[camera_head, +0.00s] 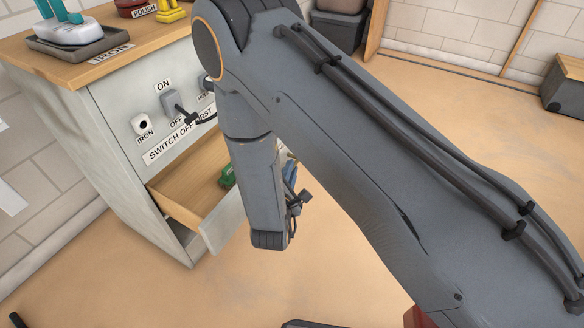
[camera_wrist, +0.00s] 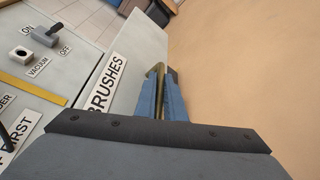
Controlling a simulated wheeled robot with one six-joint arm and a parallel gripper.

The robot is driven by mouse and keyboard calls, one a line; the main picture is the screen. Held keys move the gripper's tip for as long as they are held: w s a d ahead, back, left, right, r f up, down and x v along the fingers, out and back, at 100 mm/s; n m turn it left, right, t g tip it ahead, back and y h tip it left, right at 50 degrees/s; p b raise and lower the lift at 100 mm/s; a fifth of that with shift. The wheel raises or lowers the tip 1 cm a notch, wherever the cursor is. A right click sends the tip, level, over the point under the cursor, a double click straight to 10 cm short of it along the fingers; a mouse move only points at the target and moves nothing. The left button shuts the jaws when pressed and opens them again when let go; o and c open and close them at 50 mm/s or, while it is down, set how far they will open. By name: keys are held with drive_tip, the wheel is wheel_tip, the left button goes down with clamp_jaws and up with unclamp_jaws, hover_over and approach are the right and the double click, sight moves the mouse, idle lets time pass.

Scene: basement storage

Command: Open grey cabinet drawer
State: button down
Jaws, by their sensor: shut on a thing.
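The grey cabinet (camera_head: 112,98) stands at the left in the head view, under a wooden top. Its lower drawer (camera_head: 222,222) is pulled partly out, showing a wooden inside with a green object (camera_head: 228,176) in it. In the wrist view the drawer front (camera_wrist: 135,50) carries a BRUSHES label. My gripper (camera_wrist: 161,82) has blue fingers shut on a brass-coloured handle (camera_wrist: 158,72) beside that label. In the head view my arm hides most of the gripper and part of the drawer.
The cabinet face has an IRON socket (camera_head: 142,124), a switch lever (camera_head: 180,108) and a SWITCH OFF FIRST label. The wrist view shows a VACUUM switch (camera_wrist: 45,36). An iron (camera_head: 68,30) rests on the wooden top. The tan floor (camera_head: 440,95) right of the cabinet is mostly clear.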

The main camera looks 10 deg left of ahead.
drive_tip(key=c, duration=1.8)
unclamp_jaws()
drive_tip(key=shift+c, duration=0.2)
drive_tip(key=p+v, duration=0.2)
drive_tip(key=v, duration=0.6)
